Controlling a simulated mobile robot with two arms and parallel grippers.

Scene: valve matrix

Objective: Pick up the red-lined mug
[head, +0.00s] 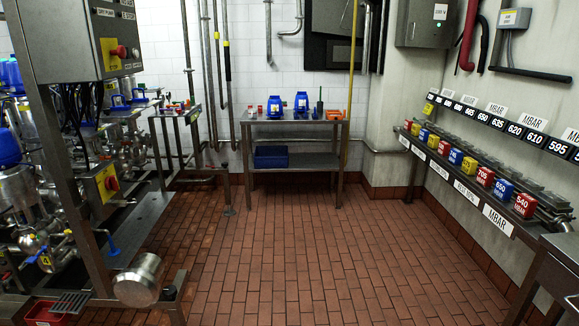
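I cannot make out a red-lined mug in the head view. The steel table (292,126) at the back holds two blue containers with white labels, the left one (275,106) and the right one (301,102). Small red and white items (254,109) lie at its left end, too small to identify. Neither of my grippers shows in this view.
Steel pipework and valves (40,230) fill the left side, with a steel cylinder (138,281) jutting out low. A rail of numbered red, blue and yellow blocks (502,190) runs along the right wall. The tiled floor (300,240) between is clear.

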